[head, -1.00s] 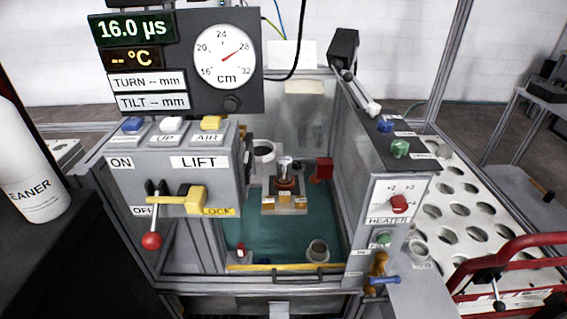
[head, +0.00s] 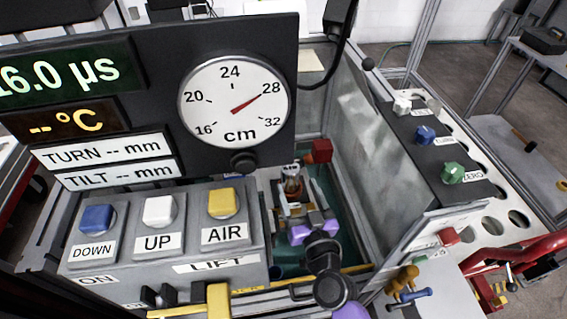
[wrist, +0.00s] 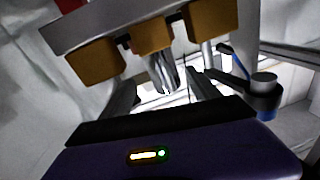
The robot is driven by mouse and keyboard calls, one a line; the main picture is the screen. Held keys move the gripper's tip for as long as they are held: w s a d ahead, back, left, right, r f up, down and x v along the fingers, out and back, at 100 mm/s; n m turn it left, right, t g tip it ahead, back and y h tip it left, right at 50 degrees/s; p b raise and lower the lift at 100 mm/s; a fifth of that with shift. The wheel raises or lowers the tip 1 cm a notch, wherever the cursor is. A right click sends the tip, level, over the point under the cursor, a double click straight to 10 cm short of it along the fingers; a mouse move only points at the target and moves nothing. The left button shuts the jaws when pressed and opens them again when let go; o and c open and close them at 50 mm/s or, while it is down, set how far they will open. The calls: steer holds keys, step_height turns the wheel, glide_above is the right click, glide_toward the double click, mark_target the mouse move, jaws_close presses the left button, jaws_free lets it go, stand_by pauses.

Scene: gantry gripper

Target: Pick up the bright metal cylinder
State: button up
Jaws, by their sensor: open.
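A bright metal piece (wrist: 163,76), seemingly the cylinder, shows in the wrist view below brown jaw-like blocks (wrist: 154,34) on a grey plate. In the head view a small silvery piece (head: 291,172) stands in the tank just beyond my gripper; its lower part is hard to make out. My gripper (head: 294,210) reaches down into the tank, purple and black. In the wrist view my gripper (wrist: 162,92) is open, with one dark finger on each side of the metal piece in the picture. I cannot tell whether the fingers reach around it or stop short.
A control box (head: 165,235) with DOWN, UP and AIR buttons stands at the left, below a dial panel (head: 150,100). The tank's right wall (head: 370,150) and a red block (head: 319,150) are close to my arm. In the wrist view a grey-blue knob (wrist: 263,90) is at right.

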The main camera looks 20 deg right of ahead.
steer(key=shift+w+f, duration=0.3)
steer(key=shift+f, duration=0.65)
steer(key=shift+n, duration=0.5)
steer(key=shift+w+d, duration=0.1)
steer(key=shift+w, duration=3.75)
steer(key=shift+r, duration=0.1)
jaws_close()
